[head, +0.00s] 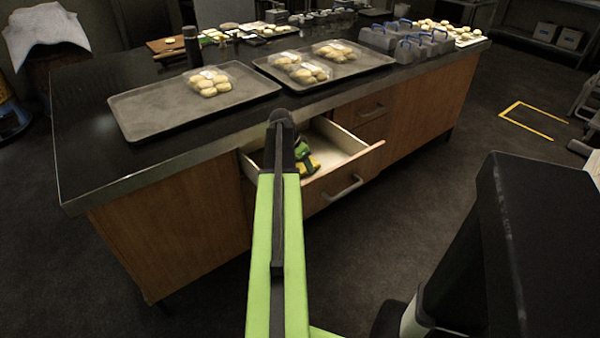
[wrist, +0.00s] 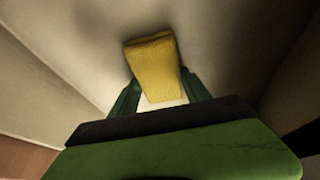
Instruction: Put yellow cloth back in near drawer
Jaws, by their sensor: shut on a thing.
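The yellow cloth (wrist: 153,68) is folded into a small block in the wrist view. My gripper (wrist: 155,95) is shut on it, with one green finger on each side. In the head view, a bit of the yellow cloth (head: 306,171) shows beside my gripper (head: 303,158), partly hidden by my arm. Both are at the open near drawer (head: 352,158), inside its walls. The drawer has a pale interior and a wooden front with a metal handle. I cannot tell whether the cloth touches the drawer floor.
The dark counter (head: 85,150) overhangs the drawer. On it lie a tray (head: 150,107) and a second tray (head: 350,70), both with bagged rolls. Grey containers (head: 405,42) stand farther right. A closed drawer (head: 362,112) is beyond the open one.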

